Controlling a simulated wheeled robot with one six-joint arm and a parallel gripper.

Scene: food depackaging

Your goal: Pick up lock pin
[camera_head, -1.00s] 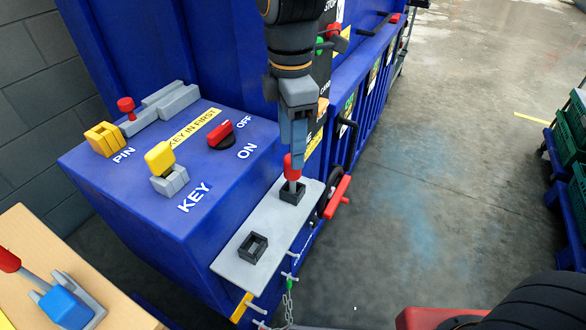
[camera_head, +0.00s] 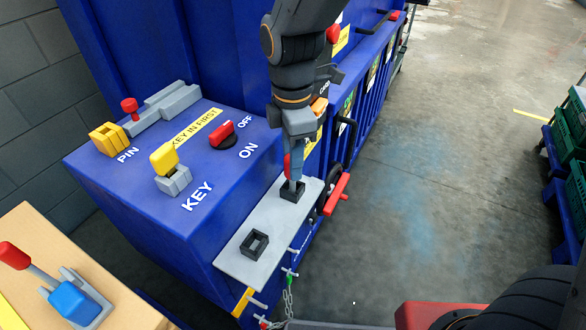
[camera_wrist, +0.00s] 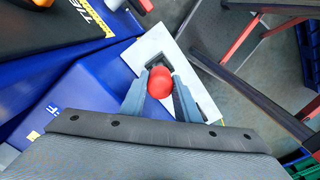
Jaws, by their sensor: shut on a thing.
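The lock pin's red handle (camera_head: 287,166) stands upright at the far black square socket (camera_head: 292,193) on a grey plate (camera_head: 233,262). My gripper (camera_head: 294,174) points down and is shut on the handle, hiding part of it. In the wrist view the round red handle top (camera_wrist: 160,82) sits between my two grey fingers. The pin's lower end is hidden, so I cannot tell how deep it sits in the socket.
A second black socket (camera_head: 254,244) on the plate is empty. The blue cabinet top (camera_head: 130,190) carries a yellow key (camera_head: 163,157), a red switch (camera_head: 222,134) and another red-topped pin (camera_head: 130,106). A wooden table (camera_head: 115,290) stands at lower left.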

